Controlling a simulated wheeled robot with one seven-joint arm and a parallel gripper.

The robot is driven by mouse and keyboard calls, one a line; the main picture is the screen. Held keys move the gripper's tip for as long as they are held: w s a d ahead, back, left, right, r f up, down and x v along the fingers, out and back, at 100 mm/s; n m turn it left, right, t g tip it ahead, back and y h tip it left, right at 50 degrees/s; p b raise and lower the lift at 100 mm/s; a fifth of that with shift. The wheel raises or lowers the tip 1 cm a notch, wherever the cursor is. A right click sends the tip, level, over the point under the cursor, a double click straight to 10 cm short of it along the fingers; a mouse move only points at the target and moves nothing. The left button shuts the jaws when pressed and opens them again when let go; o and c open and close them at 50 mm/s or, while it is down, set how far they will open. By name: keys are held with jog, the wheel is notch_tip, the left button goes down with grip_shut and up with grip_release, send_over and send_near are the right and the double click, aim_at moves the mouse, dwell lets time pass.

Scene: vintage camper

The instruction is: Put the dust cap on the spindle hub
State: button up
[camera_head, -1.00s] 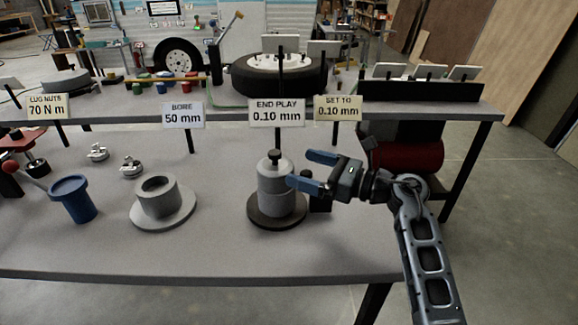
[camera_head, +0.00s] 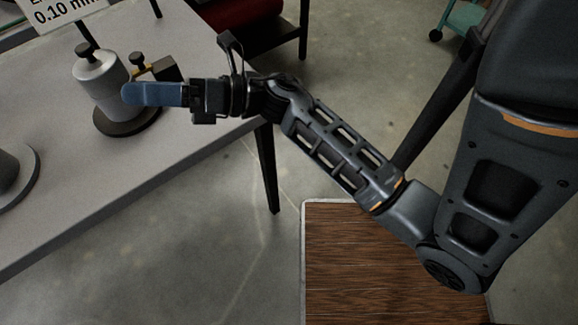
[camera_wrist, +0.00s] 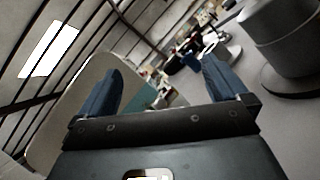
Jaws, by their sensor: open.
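A grey stepped cylinder (camera_head: 98,72) with a black knob (camera_head: 84,50) on top stands upright on a dark round base (camera_head: 128,125), on the bench at left in the head view. It looks like the spindle hub; I cannot tell whether its knobbed top is the dust cap. My gripper (camera_head: 132,94) has blue fingers, seen edge-on, overlapping the cylinder's right side in the head view; contact cannot be told. In the wrist view the fingers (camera_wrist: 163,78) are spread with nothing between them, and the cylinder (camera_wrist: 283,38) is right of them, outside the jaws.
A grey flanged part (camera_head: 14,172) is at the left edge. The grey bench (camera_head: 110,185) has clear surface in front, and its right edge lies below my arm. An end play sign (camera_head: 62,8) stands behind.

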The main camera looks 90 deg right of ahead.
jog(key=s+a+f+m+g+h, duration=0.2)
jog(key=s+a+m, duration=0.4)
jog(key=s+m, duration=0.4)
jog(key=s+a+f+m+g+h, duration=0.2)
jog(key=s+a+m, duration=0.4)
jog(key=s+m, duration=0.5)
jog(key=shift+a+f+m+g+h, duration=0.25)
jog(key=shift+m+g+h, duration=0.6)
jog(key=shift+m, duration=3.85)
jog(key=shift+d+g+y, duration=0.1)
jog(key=shift+g+y, duration=0.15)
